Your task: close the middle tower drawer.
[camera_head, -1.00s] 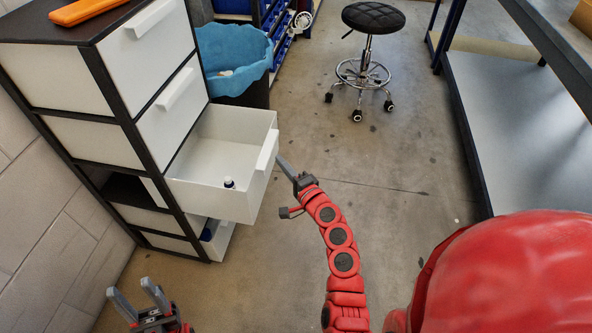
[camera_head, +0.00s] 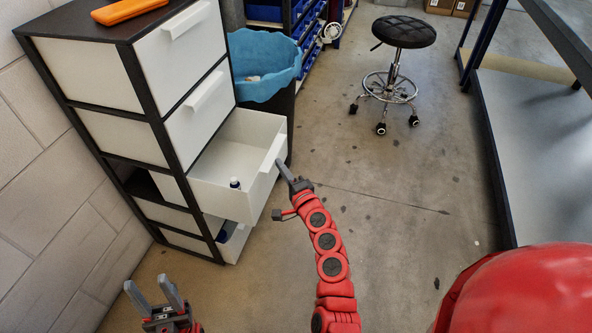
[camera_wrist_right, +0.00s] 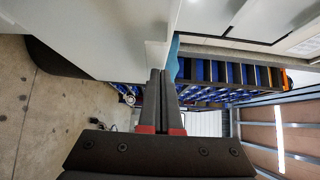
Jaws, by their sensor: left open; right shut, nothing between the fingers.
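The drawer tower (camera_head: 143,75) is a black frame with white drawers, at the left of the head view. Its middle drawer (camera_head: 270,158) stands partly open, with a small dark bottle with a white base (camera_head: 235,184) inside. My right gripper (camera_head: 281,164) is shut and empty, its tips at the outer face of that drawer's front; contact is hard to tell. In the right wrist view the shut fingers (camera_wrist_right: 160,75) point along the white drawer front (camera_wrist_right: 120,35). My left gripper (camera_head: 148,284) is open and empty, low in front of the tower.
A lower drawer (camera_head: 238,243) is also partly out, with something blue in it. An orange case (camera_head: 128,10) lies on the tower. Behind the open drawer stands a bin with a blue liner (camera_head: 265,70). A black stool (camera_head: 403,32) and a bench (camera_head: 540,150) stand right; floor between is clear.

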